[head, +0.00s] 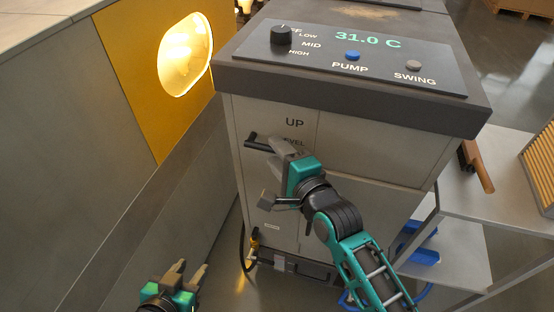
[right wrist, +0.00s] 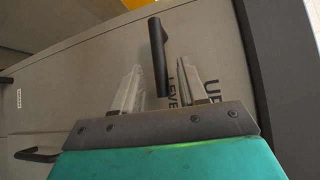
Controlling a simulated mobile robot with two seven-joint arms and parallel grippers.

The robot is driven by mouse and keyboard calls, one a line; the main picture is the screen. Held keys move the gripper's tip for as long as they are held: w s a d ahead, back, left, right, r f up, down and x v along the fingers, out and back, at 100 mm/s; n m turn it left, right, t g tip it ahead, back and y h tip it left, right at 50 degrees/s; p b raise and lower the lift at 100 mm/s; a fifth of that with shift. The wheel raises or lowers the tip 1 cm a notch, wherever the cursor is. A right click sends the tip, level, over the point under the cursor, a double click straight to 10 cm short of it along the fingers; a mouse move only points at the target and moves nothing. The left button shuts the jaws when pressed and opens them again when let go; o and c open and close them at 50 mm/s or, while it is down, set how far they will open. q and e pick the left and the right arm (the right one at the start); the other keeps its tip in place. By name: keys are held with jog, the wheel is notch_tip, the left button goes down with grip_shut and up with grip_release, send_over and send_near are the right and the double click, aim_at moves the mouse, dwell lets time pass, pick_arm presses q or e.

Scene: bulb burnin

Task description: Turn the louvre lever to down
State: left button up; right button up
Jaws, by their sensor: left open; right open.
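The louvre lever (head: 263,143) is a dark bar on the upper left of the grey cabinet front, lying nearly sideways beside a partly covered LEVEL label and below the UP label (head: 294,122). No DOWN label is visible; my right arm covers part of the panel. My right gripper (head: 279,147) is open at the lever. In the right wrist view the lever (right wrist: 157,50) overlaps the fingertips, nearer the right finger; I cannot tell whether they touch. My left gripper (head: 187,275) is open and empty, low at the left.
The cabinet top has a control panel (head: 390,85) with a dark knob (head: 281,35) and two buttons. A yellow wall with a lit round window (head: 185,55) stands at the left. Another dark handle (right wrist: 37,155) sits lower on the front. A grey shelf table (head: 490,185) stands at the right.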

jog(key=shift+w+a, duration=0.15)
jog(key=shift+w, duration=0.2)
grip_shut()
dwell(0.5)
